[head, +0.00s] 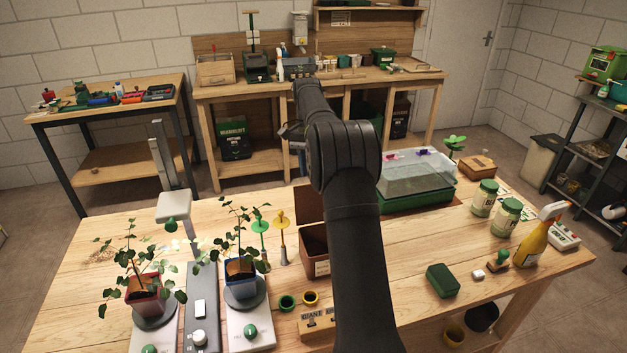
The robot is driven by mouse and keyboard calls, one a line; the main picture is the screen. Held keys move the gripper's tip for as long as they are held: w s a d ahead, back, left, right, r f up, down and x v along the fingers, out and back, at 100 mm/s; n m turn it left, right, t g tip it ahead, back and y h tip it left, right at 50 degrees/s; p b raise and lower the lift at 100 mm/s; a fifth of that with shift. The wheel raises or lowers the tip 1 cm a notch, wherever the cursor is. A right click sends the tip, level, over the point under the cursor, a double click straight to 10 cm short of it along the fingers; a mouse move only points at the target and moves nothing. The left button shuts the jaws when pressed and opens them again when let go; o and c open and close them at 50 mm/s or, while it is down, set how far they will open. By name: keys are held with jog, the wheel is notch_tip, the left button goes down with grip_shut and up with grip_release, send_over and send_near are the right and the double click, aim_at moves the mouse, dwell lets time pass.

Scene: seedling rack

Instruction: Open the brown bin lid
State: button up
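A brown bin (315,263) with a small pale label on its front stands mid-table, just left of my arm. A brown panel (308,204), apparently its lid, stands raised at the back of the bin, and the dark inside shows. My arm hides the right part of both. A small part of my gripper (290,133) shows left of my wrist, beyond and above the bin in the picture, apart from the panel. My arm covers the rest, so its fingers are not clear.
Potted plants on round stands (155,313) and yellow and green stakes (282,240) stand left of the bin. A clear-domed green tray (420,203) stands right of my arm. Jars (505,218) and a yellow spray bottle (533,243) are farther right.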

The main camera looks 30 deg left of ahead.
jog(key=shift+v, duration=1.05)
jog(key=shift+r, duration=0.1)
jog(key=c, duration=0.6)
jog(key=shift+w+a+r+n+t+y, duration=0.1)
jog(key=shift+w+r+n+t+y, duration=0.15)
jog(key=shift+n, duration=0.45)
grip_shut()
notch_tip(320, 180, down, 6)
jog(key=n+t+y, duration=0.3)
jog(key=n, duration=0.4)
jog(key=shift+s+d, duration=0.25)
